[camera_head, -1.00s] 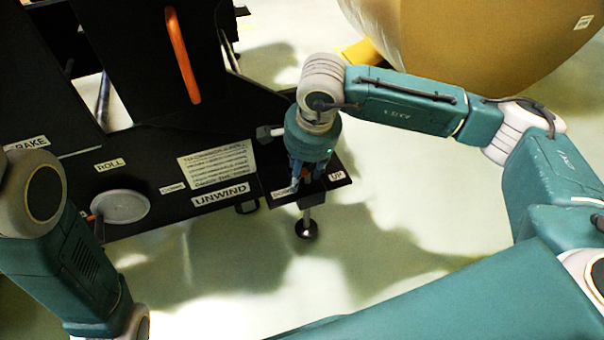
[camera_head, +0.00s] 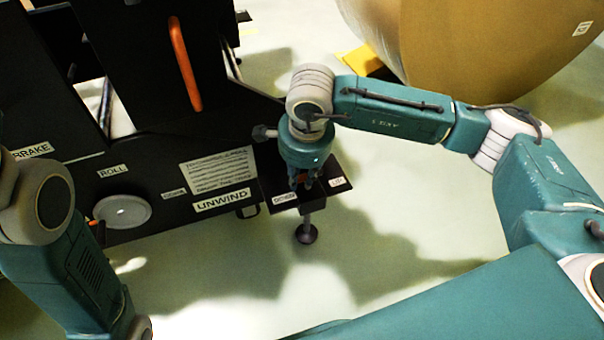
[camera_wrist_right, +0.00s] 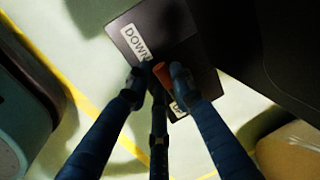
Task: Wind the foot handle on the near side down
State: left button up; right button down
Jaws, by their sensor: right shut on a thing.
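The foot handle shows in the right wrist view as a short orange-brown grip (camera_wrist_right: 163,74) above a dark plate (camera_wrist_right: 185,25) with a DOWN label (camera_wrist_right: 136,42). My right gripper (camera_wrist_right: 158,82) is shut on this handle, with fingers on both sides of it. In the head view my right gripper (camera_head: 303,185) points down at the plate and hides most of the handle. The foot (camera_head: 306,232), a dark round pad on a stem, hangs under the plate's near edge. Its contact with the floor is unclear. My left gripper is out of view; only its arm shows at the left.
The black stand carries an UNWIND label (camera_head: 221,200) and a grey disc (camera_head: 122,210). An orange upright handle (camera_head: 185,64) is on its dark panel. A large kraft roll (camera_head: 480,45) is at the back right. Pale floor is open in front of the plate.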

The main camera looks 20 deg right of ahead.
jog(key=c, duration=1.5)
grip_release()
jog(key=shift+w, duration=0.1)
jog(key=r, duration=0.4)
jog(key=s+r, duration=0.1)
jog(key=r, duration=0.3)
jog(key=s+r, duration=0.1)
jog(key=r, duration=0.2)
jog(key=shift+s+r, duration=0.2)
jog(key=shift+r, duration=0.2)
